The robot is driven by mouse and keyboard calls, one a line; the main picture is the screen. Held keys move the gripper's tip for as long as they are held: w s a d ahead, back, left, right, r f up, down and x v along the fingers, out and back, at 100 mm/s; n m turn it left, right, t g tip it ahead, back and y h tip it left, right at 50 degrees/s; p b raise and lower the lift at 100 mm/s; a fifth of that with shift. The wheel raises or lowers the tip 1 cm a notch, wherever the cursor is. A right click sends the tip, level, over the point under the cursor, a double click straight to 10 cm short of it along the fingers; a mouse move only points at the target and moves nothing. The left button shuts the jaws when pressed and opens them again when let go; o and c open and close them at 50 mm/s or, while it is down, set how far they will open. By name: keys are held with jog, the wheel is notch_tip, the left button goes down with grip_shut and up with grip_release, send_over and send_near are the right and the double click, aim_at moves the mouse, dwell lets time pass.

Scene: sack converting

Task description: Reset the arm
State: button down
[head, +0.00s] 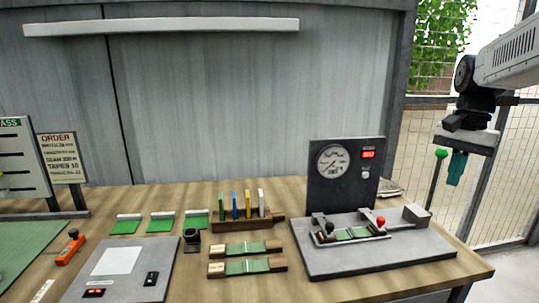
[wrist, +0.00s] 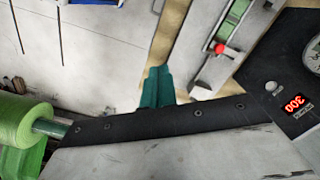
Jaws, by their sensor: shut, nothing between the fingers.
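My gripper (head: 456,169) hangs at the upper right of the head view, with its teal fingers pointing down. It is to the right of the gauge panel and in front of the wire fence, clear of the bench. In the wrist view, the teal fingers (wrist: 157,88) are together with nothing visible between them. My arm comes in from the right edge of the head view.
The gauge panel (head: 346,173) stands on the bench behind a grey fixture (head: 420,252) with a red knob (head: 381,221) and a green strip. A green-knobbed post (head: 440,155) is close to my gripper. A green roll (wrist: 22,122) shows in the wrist view.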

jog(key=s+a+f+n, duration=0.2)
jog(key=s+a, duration=0.3)
jog(key=s, duration=0.3)
jog(key=s+a+f+n+t, duration=0.1)
jog(key=s+a+f+n, duration=0.2)
jog(key=s, duration=0.5)
jog(key=s+a+f+n, duration=0.2)
jog(key=s+a+n, duration=0.3)
jog(key=s+a, duration=0.2)
jog(key=shift+s+a+f+t+h, duration=0.2)
jog(key=shift+s+f+t+h, duration=0.15)
jog(key=shift+s, duration=0.7)
